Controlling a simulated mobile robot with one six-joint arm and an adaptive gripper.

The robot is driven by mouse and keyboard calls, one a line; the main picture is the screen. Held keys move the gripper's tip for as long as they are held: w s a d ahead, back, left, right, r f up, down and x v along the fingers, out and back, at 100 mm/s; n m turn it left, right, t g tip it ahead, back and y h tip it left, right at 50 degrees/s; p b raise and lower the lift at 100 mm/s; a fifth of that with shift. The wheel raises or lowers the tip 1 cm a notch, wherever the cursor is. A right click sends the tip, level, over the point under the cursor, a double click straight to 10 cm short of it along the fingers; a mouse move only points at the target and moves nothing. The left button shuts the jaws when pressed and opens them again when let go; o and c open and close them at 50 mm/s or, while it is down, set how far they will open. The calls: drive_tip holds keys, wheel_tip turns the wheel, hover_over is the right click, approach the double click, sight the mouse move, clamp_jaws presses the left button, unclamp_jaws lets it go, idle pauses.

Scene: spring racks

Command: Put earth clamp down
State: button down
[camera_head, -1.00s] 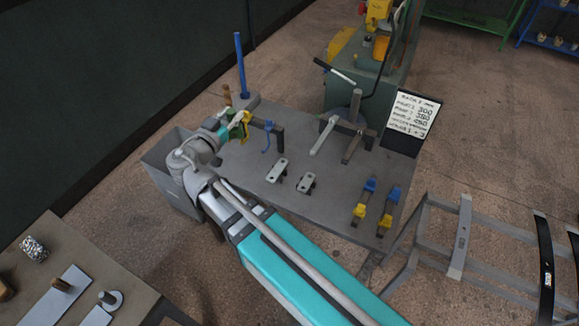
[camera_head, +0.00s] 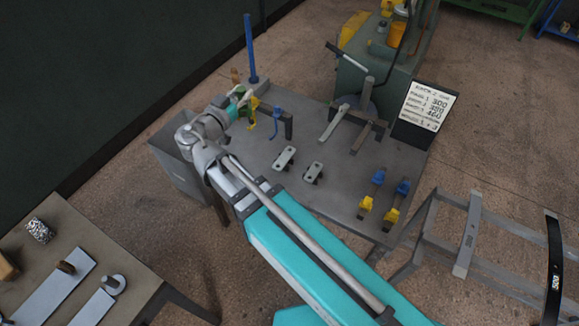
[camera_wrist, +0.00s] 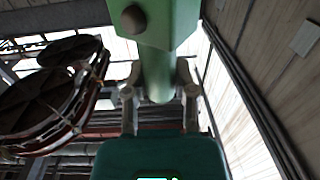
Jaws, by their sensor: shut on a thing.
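My gripper (camera_wrist: 159,100) is shut on a green piece, taken to be the earth clamp (camera_wrist: 158,72). In the wrist view, the fingers close on its round green stem from both sides, with a broader green block above. In the head view, my gripper (camera_head: 234,108) is over the far left part of the grey bench (camera_head: 250,172). Only a little of the green clamp (camera_head: 239,92) shows there, and I cannot tell whether it touches anything. A yellow clamp (camera_head: 253,113) is just right of it, beside a rail (camera_head: 288,125) where a blue clamp (camera_head: 276,123) hangs.
A blue post (camera_head: 250,48) rises behind my gripper. A grey bin (camera_head: 172,165) stands left of the bench. Two small plates (camera_head: 284,159) and several blue and yellow clamps (camera_head: 371,195) lie on the bench. A written board (camera_head: 425,106) stands at its right end.

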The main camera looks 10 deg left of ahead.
drive_tip(key=w+d+f+m+g+h+b, duration=0.1)
drive_tip(key=d+f+b, duration=0.1)
drive_tip(key=f+b, duration=0.6)
drive_tip(key=w+d+f+m+g+h+b, duration=0.1)
drive_tip(key=w+d+f+h+b, duration=0.1)
drive_tip(key=f+b, duration=0.5)
drive_tip(key=shift+w+d+f+m+h+b, duration=0.15)
drive_tip(key=shift+d+f+m+h+b, duration=0.25)
drive_tip(key=shift+d, duration=0.25)
drive_tip(key=w+a+f+b, duration=0.8)
drive_tip(key=a+f+b, duration=0.1)
drive_tip(key=a, duration=0.1)
drive_tip(key=shift+w+a, duration=0.15)
drive_tip(key=shift+f, duration=0.1)
drive_tip(key=shift+w+a+f+b, duration=0.15)
drive_tip(key=shift+f+b, duration=0.85)
drive_tip(key=shift+w+a+f+b, duration=0.1)
drive_tip(key=shift+a+f+b, duration=0.05)
drive_tip(key=shift+f+b, duration=0.85)
